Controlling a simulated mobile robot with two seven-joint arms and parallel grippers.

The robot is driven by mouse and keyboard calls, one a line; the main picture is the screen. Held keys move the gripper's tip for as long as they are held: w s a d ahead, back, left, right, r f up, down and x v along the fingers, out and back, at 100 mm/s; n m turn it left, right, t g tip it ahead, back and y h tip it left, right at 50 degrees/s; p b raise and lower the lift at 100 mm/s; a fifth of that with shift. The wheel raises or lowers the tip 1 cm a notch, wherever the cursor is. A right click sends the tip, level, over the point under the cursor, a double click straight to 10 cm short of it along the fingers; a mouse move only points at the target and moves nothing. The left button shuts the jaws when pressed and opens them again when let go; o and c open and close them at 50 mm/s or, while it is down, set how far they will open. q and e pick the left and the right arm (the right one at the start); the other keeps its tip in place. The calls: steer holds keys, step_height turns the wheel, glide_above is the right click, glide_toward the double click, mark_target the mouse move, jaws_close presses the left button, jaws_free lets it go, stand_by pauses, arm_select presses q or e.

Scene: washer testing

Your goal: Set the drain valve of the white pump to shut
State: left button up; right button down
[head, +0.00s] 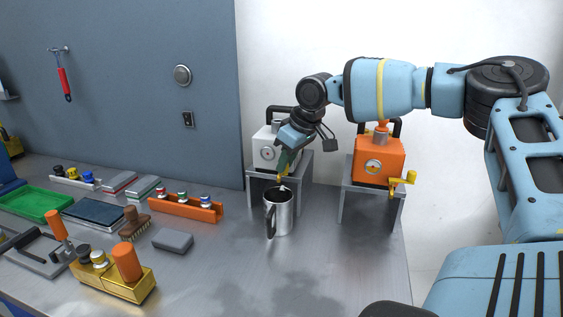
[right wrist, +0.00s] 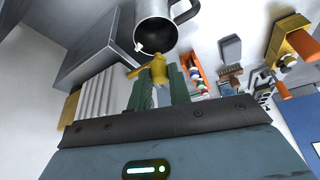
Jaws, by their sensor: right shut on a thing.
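The white pump (head: 264,153) stands on a grey metal stand (head: 252,172) against the back wall. Its yellow drain valve (head: 280,178) is at the front right, mostly covered by my right gripper (head: 284,172). In the right wrist view the yellow valve (right wrist: 158,68) sits between the green fingertips of the gripper (right wrist: 160,80), which is shut on it. A short yellow lever end pokes out to the left there. I cannot tell the valve's exact setting. A steel mug (head: 283,213) stands just below and in front of the valve. My left gripper is not in view.
The orange pump (head: 378,160) with its own yellow valve (head: 403,181) stands on a second stand to the right, below my right arm. The front middle is clear.

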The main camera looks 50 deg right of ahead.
steer(key=shift+d+n+g+y+b, duration=0.6)
steer(key=shift+d+n, duration=0.2)
steer(key=shift+n, duration=1.3)
steer(key=shift+d+n+g+y+b, duration=0.5)
steer(key=shift+d+n+b, duration=0.3)
steer(key=shift+n, duration=1.3)
steer(key=shift+d+n+g+y+b, duration=0.55)
steer(key=shift+d+n, duration=0.3)
steer(key=shift+n, duration=1.25)
steer(key=c, duration=1.4)
jaws_free()
steer(key=shift+c, duration=0.2)
steer(key=shift+o, duration=0.7)
steer(key=shift+r, duration=0.1)
